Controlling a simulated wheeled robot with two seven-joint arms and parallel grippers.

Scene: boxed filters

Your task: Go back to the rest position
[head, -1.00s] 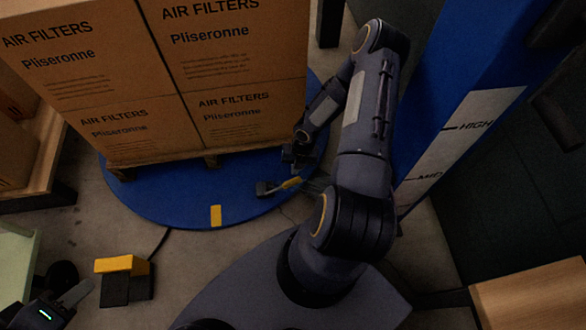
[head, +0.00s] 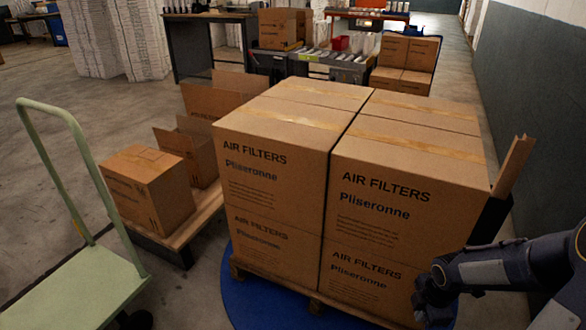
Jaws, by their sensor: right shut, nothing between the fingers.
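The stack of brown "AIR FILTERS" boxes (head: 275,190) stands on a wooden pallet (head: 255,278) on the round blue plate (head: 238,300). My right arm comes in from the right edge. My right gripper (head: 432,302) is dark and shut with nothing in it. It is in front of the stack's lower right part in the picture; whether it touches the boxes I cannot tell. My left gripper is out of view.
A green cart (head: 75,290) stands at the left. A low platform (head: 190,232) holds a closed box (head: 148,188) and open cartons (head: 190,150). A brown strip (head: 512,165) rises at the stack's right. Behind are a conveyor (head: 340,70) and more boxes (head: 405,55). Open floor lies at the far left.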

